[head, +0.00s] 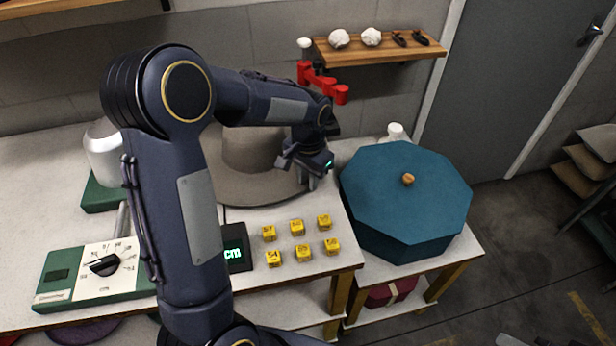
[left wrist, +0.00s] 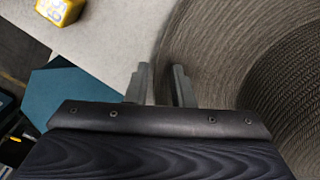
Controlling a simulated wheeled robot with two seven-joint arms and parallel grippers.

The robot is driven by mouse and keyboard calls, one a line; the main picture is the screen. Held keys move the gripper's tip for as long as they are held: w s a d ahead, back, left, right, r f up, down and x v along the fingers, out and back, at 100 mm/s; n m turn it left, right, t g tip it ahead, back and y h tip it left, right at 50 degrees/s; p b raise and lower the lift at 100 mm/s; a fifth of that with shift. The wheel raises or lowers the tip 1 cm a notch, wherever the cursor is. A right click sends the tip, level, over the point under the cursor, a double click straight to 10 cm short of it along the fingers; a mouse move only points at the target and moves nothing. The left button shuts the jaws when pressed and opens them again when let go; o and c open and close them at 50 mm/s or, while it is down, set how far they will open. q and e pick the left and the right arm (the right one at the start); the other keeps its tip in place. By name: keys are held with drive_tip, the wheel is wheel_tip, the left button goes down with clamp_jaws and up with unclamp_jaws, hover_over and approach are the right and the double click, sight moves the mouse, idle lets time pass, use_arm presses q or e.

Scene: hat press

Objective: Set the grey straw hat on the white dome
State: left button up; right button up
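The grey straw hat (head: 250,187) lies brim down on the table behind my left arm, which hides part of its crown and brim. Its woven brim (left wrist: 200,40) fills the right of the left wrist view. My left gripper (head: 308,181) points down at the brim's right edge. In the left wrist view its two fingers (left wrist: 160,85) stand apart, with the brim edge running between them; I see no clear contact. The white dome (head: 104,155) stands on a green base at the table's left, partly hidden by my arm. My right gripper is not in view.
Several yellow numbered cubes (head: 297,228) stand in front of the hat, beside a green-digit display (head: 236,248). A green and white dial box (head: 90,273) is at front left. A large teal octagonal box (head: 400,195) stands on the right. A wooden shelf (head: 378,50) hangs behind.

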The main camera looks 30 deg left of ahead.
use_arm(q)
drive_tip(key=shift+o, duration=1.1)
wheel_tip(320, 180, up, 8)
drive_tip(key=shift+f, duration=0.25)
drive_tip(key=shift+s+r, duration=0.25)
drive_tip(key=shift+r, duration=0.05)
drive_tip(key=s+d+r+n+t+h, duration=0.1)
drive_tip(key=s+d+n+t+h, duration=0.1)
drive_tip(key=s, duration=0.9)
drive_tip(key=s+d+n+t+h, duration=0.2)
drive_tip(key=s+t, duration=0.1)
drive_tip(key=s, duration=0.8)
drive_tip(key=shift+s+d+r, duration=0.3)
drive_tip(key=shift+s+r, duration=0.05)
drive_tip(key=shift+s, duration=0.05)
